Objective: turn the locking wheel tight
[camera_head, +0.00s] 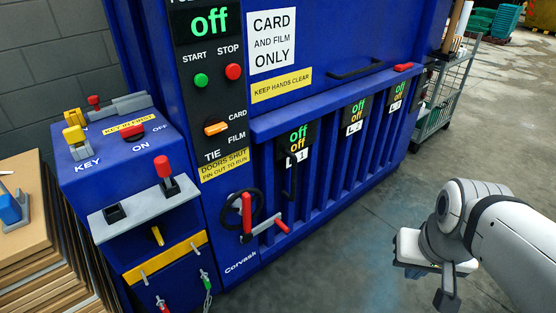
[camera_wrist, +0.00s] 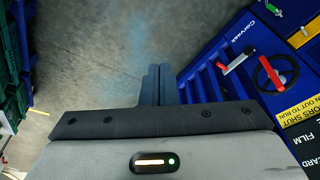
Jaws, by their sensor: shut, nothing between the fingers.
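The locking wheel (camera_head: 247,210) is a black ring with a red bar across it, low on the blue machine's front panel. In the wrist view the wheel (camera_wrist: 269,73) is at the right, upper part, with its red bar slanting. My gripper (camera_head: 447,298) is well to the right of the wheel, over open floor, touching nothing. In the wrist view its two dark fingers (camera_wrist: 160,68) are together and empty.
A red-handled crank (camera_head: 275,225) sits just right of the wheel and sticks out. A blue key box (camera_head: 120,165) with levers stands left. Cardboard sheets (camera_head: 40,245) are stacked at far left. A wire cart (camera_head: 440,100) stands at the back right. The floor between is clear.

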